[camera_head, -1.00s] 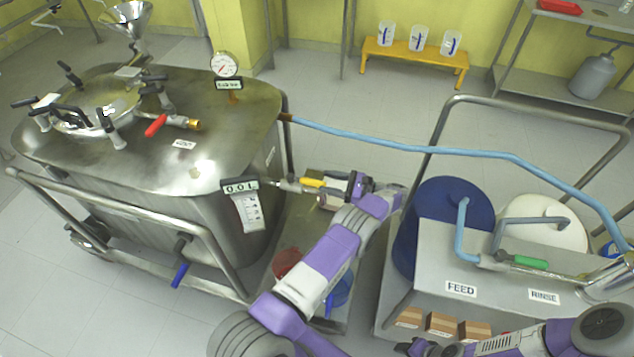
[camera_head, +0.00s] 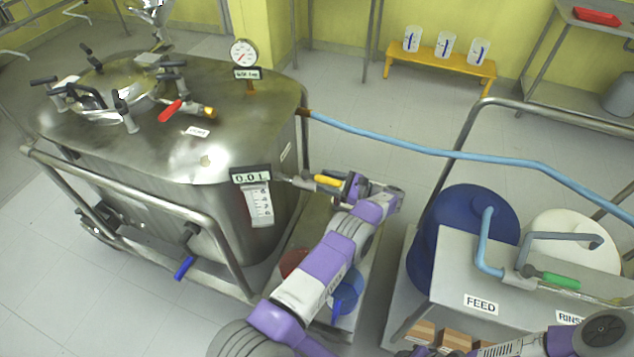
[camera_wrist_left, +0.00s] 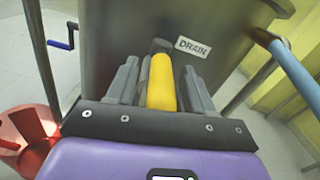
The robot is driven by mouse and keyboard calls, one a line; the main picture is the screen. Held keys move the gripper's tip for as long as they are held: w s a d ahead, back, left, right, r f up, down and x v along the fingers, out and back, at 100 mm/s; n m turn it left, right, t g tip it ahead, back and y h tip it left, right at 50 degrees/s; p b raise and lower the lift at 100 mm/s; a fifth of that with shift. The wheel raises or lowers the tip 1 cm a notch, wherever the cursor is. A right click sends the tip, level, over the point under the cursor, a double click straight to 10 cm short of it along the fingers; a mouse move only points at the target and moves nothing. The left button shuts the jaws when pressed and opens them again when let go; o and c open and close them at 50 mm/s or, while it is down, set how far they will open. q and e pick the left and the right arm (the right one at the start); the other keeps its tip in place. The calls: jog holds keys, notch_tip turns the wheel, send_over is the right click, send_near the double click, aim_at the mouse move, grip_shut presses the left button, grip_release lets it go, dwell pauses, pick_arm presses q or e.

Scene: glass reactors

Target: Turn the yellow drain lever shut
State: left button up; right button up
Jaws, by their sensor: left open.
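The yellow drain lever (camera_head: 328,181) sits on the side of the steel tank, at the end of a short pipe. In the left wrist view the lever (camera_wrist_left: 161,84) points toward my palm, next to a white DRAIN label (camera_wrist_left: 194,47). My left gripper (camera_head: 336,184) is at the lever. In the wrist view the fingers of my left gripper (camera_wrist_left: 163,88) stand apart on either side of the lever, with a gap on the right. The drain valve body is mostly hidden behind the fingers. My right gripper is not clearly in view.
A steel tank (camera_head: 150,150) with a display reading 0.0 L (camera_head: 251,175) stands left. A red bucket (camera_wrist_left: 30,135) and a blue jug (camera_head: 347,290) are below the drain. A blue hose (camera_head: 420,149) crosses behind my arm. The FEED cart (camera_head: 455,262) stands right.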

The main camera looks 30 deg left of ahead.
pick_arm(q)
jog(key=shift+a, duration=0.3)
grip_shut()
dwell(0.4)
